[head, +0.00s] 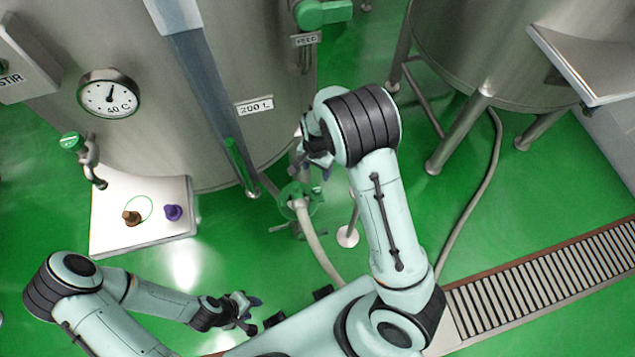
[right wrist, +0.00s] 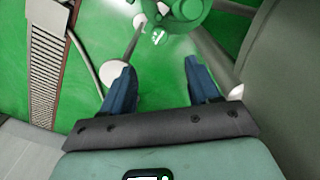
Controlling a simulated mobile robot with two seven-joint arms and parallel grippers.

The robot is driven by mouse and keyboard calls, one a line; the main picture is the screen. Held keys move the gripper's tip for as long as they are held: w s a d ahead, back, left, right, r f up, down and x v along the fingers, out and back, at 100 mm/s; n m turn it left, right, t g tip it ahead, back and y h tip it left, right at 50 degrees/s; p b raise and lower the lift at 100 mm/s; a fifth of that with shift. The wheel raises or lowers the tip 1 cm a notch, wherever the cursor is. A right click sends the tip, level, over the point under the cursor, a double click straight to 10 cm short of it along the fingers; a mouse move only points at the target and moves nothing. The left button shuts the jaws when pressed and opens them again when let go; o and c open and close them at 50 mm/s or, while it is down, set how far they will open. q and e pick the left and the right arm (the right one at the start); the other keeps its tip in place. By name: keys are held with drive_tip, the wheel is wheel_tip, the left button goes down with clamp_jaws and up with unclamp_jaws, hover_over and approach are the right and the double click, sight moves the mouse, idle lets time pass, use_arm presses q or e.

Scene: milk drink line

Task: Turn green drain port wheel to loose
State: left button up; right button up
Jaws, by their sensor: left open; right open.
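The green drain port wheel (head: 297,193) sits low at the foot of the steel tank (head: 225,90), with a pale hose running down from it. Green valve parts (right wrist: 180,12) show at the top edge of the right wrist view, beyond my fingertips. My right gripper (head: 314,166) is just above and right of the wheel, partly hidden by its own wrist. In the right wrist view its blue fingers (right wrist: 160,78) are spread with nothing between them. My left gripper (head: 247,308) is open and empty, low over the floor, away from the wheel.
A white stand (head: 145,240) with a brown and a purple piece is at left. A green FEED valve (head: 322,12) is above. A thin post with a round base (head: 348,237) stands right of the wheel. A floor grate (head: 550,272) lies at right.

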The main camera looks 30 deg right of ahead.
sight(317, 188)
wheel_tip(317, 188, down, 13)
drive_tip(key=shift+r+b, duration=0.15)
drive_tip(key=shift+b, duration=0.35)
drive_tip(key=c, duration=1)
